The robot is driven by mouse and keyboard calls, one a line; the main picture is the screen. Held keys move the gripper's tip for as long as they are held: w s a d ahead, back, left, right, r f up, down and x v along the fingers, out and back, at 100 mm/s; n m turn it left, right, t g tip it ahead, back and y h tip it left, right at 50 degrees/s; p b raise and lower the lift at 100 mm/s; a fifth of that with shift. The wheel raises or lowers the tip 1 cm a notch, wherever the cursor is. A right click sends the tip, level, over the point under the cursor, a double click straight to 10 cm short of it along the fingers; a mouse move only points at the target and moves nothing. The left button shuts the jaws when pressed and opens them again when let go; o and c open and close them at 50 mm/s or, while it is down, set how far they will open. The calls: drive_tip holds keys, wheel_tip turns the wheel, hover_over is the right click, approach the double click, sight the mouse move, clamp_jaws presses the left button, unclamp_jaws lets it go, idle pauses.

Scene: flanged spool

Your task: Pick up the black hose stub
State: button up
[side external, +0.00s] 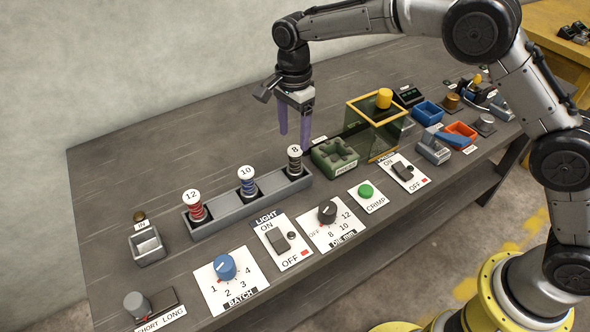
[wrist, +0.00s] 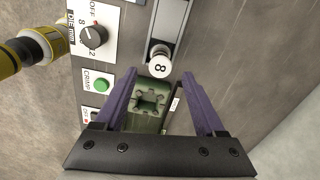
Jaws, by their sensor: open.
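The black hose stub seems to be the dark, ringed upright piece (side external: 295,163) under a white cap marked 8, at the right end of a grey rack (side external: 250,204). In the wrist view its white cap (wrist: 158,67) shows just beyond and between the fingertips, hiding most of its body. My gripper (side external: 295,140) points down with two purple fingers, open and empty. In the side view it hangs above and behind the 8 piece, apart from it. The fingers also show spread in the wrist view (wrist: 159,74).
A red piece (side external: 195,209) capped 12 and a blue piece (side external: 248,184) capped 10 share the rack. A green notched block (side external: 334,154) and yellow-framed box (side external: 372,140) stand to the right. Switch panels line the front. The table behind the rack is clear.

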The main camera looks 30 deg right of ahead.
sight(294, 149)
wheel_tip(294, 149, down, 8)
drive_tip(key=shift+d+f, duration=0.15)
drive_tip(key=shift+f, duration=0.05)
idle(0.3)
clamp_jaws()
idle(0.3)
drive_tip(key=shift+w+r, duration=0.1)
